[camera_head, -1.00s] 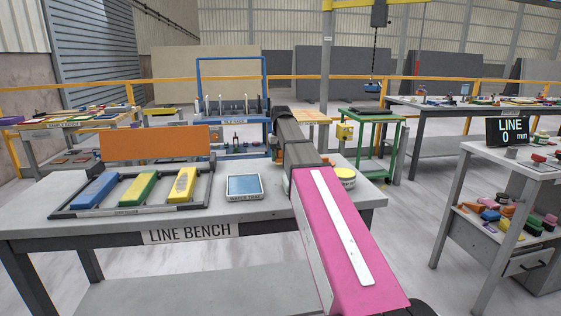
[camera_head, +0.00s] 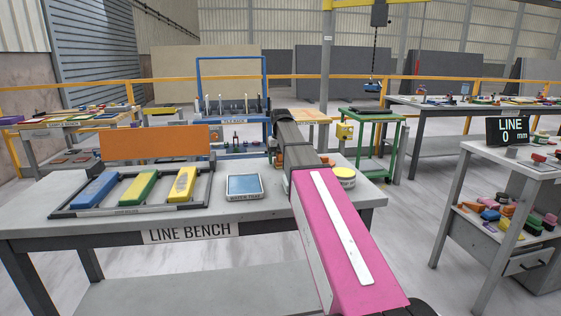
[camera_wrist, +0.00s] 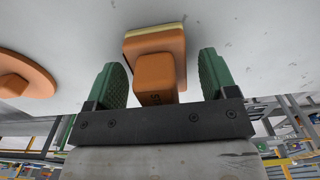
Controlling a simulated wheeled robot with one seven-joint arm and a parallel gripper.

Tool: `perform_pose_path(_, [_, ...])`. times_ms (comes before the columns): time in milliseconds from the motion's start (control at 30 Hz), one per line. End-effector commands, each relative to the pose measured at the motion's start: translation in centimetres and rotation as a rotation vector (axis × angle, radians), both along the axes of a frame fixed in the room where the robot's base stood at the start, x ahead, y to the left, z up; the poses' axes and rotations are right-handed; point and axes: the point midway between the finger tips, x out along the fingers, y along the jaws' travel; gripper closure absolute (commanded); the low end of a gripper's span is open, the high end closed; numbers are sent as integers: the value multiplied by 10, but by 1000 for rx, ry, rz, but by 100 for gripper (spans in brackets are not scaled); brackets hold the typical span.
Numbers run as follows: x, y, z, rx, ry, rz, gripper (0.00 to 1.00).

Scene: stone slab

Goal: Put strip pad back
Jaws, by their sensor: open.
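In the wrist view my gripper (camera_wrist: 160,68) is open, with one green ribbed finger on each side of an orange block (camera_wrist: 157,62). The block has a wider orange base edged with a pale yellow layer, and dark lettering on its near end. Gaps show between the block and both fingers. I cannot tell for sure whether this block is the strip pad. In the head view my arm hides the gripper and this block. A rack (camera_head: 63,213) on the line bench holds a blue bar (camera_head: 97,189), a green bar (camera_head: 138,188) and a yellow bar (camera_head: 181,185).
A blue-topped tray labelled water tray (camera_head: 244,186) sits right of the rack. A yellow-lidded tin (camera_head: 344,172) stands beyond my arm. An orange disc-shaped thing (camera_wrist: 28,75) is left in the wrist view. The bench front (camera_head: 105,221) is clear.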

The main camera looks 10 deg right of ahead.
Motion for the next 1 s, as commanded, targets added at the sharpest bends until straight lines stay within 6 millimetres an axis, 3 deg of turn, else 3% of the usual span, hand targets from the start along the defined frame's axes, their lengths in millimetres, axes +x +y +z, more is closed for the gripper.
perform_pose_path(600, [1, 0, 102, 0, 0, 0, 22])
perform_pose_path(800, [0, 0, 115, 0, 0, 0, 22])
perform_pose_path(1000, [0, 0, 117, 0, 1, 0, 22])
